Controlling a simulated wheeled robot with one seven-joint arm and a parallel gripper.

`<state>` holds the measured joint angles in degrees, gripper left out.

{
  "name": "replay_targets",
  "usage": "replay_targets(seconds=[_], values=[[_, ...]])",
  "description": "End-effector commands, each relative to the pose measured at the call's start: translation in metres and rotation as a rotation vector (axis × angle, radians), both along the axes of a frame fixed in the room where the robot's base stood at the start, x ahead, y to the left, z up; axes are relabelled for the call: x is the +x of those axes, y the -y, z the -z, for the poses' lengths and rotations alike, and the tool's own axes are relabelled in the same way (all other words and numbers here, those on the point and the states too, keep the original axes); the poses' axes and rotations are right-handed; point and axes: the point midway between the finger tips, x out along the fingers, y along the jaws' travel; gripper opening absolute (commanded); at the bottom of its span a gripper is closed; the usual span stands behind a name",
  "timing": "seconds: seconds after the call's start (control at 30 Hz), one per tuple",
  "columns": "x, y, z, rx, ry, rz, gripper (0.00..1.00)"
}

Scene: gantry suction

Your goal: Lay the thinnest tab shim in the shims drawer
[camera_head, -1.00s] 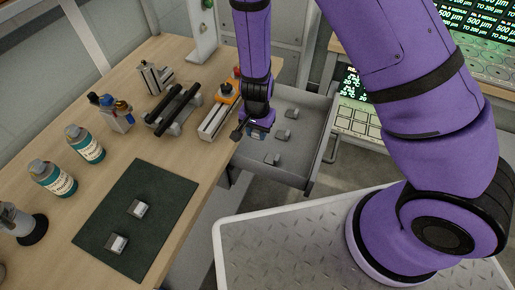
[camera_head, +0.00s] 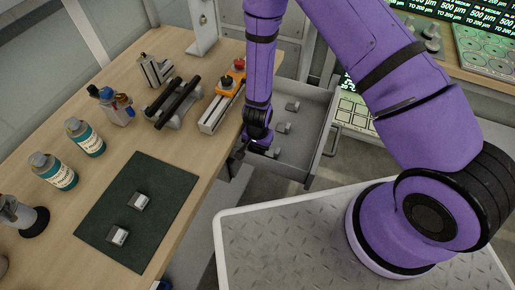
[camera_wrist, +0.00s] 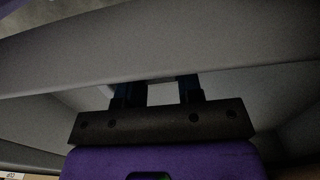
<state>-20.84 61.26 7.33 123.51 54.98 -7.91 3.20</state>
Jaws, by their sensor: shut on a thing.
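The open grey shims drawer (camera_head: 313,150) juts out beside the bench, with three small grey blocks (camera_head: 283,128) in it. My gripper (camera_head: 257,150) points down into the drawer's near left part, close to the nearest block. In the wrist view, my gripper's fingers (camera_wrist: 162,92) stand apart by the width of something held, below a grey drawer wall (camera_wrist: 150,55). Two small grey shim pieces with pale labels, one farther (camera_head: 139,201) and one nearer (camera_head: 117,235), lie on the dark green mat (camera_head: 160,180).
On the wooden bench (camera_head: 60,140) stand two teal-labelled bottles (camera_head: 85,138), a black-railed fixture (camera_head: 173,103) and an orange-topped device (camera_head: 225,100) close to my arm. Lit screens and a tray of discs are at the upper right. The drawer's walls closely surround my gripper.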

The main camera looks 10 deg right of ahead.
Motion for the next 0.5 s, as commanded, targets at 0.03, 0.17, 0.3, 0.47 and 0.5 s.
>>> replay_targets(seconds=[0.03,0.17,0.3,0.47,0.5], values=[[-0.0005,0.0004,0.0066,0.000,-0.002,0.001,0.10],[0.0000,-0.0002,0.0118,0.001,0.001,0.000,0.10],[0.0001,-0.0003,0.0112,0.001,0.001,0.000,0.10],[-0.0001,0.0000,0.0139,0.000,0.000,0.000,0.10],[0.0000,-0.0001,0.0140,0.001,0.001,0.000,0.38]])
